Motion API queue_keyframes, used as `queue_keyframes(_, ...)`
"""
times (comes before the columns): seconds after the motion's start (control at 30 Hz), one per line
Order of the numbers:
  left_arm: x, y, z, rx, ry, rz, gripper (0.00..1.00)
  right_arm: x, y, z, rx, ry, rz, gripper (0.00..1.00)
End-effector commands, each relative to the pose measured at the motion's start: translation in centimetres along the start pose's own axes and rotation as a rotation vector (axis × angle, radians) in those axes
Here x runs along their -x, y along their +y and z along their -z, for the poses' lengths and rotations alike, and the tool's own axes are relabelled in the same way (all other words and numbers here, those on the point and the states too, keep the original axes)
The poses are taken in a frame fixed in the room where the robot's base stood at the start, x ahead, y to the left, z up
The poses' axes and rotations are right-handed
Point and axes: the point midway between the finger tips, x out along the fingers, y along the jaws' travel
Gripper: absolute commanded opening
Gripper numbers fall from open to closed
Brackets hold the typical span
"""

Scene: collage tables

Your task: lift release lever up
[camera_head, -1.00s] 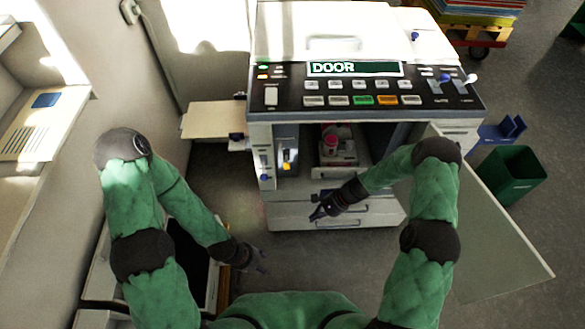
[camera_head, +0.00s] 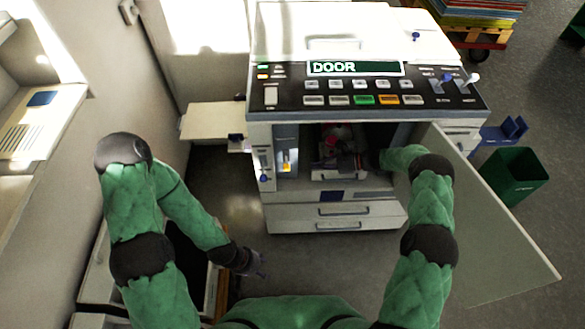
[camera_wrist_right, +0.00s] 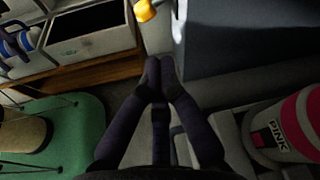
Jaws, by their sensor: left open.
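The copier (camera_head: 285,218) stands ahead with its front door (camera_head: 495,225) swung open to the right. Inside its bay, at the left, a small yellow part (camera_head: 287,167), possibly the release lever, shows on a light upright piece. A yellow knob (camera_wrist_right: 145,10) shows at the top of the right wrist view, beyond my fingertips and apart from them. My right gripper (camera_wrist_right: 158,70) has its dark fingertips together, with nothing seen between them. In the head view its arm reaches into the bay, where the gripper is hard to make out. My left gripper (camera_head: 259,266) is open and empty, low and left of the copier.
A pink container (camera_wrist_right: 288,128) labelled PINK lies right of my right fingers. A dark grey block (camera_wrist_right: 240,40) stands beyond them. The panel display (camera_head: 355,68) reads DOOR. A side tray (camera_head: 212,121) juts left, and a green bin (camera_head: 514,177) stands right.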

Motion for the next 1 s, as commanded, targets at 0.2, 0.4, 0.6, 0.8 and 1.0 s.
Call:
queue_keyframes(0.2, -0.3, -0.1, 0.0, 0.0, 0.0, 0.0, 0.5, -0.9, 0.1, 0.1, 0.001, 0.001, -0.002, 0.0)
queue_keyframes(0.4, -1.4, -0.5, 0.1, 0.0, 0.0, 0.0, 0.5, -4.0, 0.2, 0.2, 0.0, 0.0, -0.004, 0.0)
queue_keyframes(0.6, -2.5, -0.9, 0.1, 0.0, 0.0, 0.0, 0.5, -7.3, 0.2, 0.2, 0.001, 0.0, -0.004, 0.0)
queue_keyframes(0.8, -3.1, -1.1, 0.1, 0.0, 0.0, 0.0, 0.5, -9.4, 0.2, 0.2, 0.001, 0.001, -0.003, 0.0)
queue_keyframes(1.0, -3.2, -1.1, 0.1, 0.0, 0.0, 0.0, 0.5, -10.0, 0.1, 0.1, 0.0, 0.001, -0.001, 0.0)
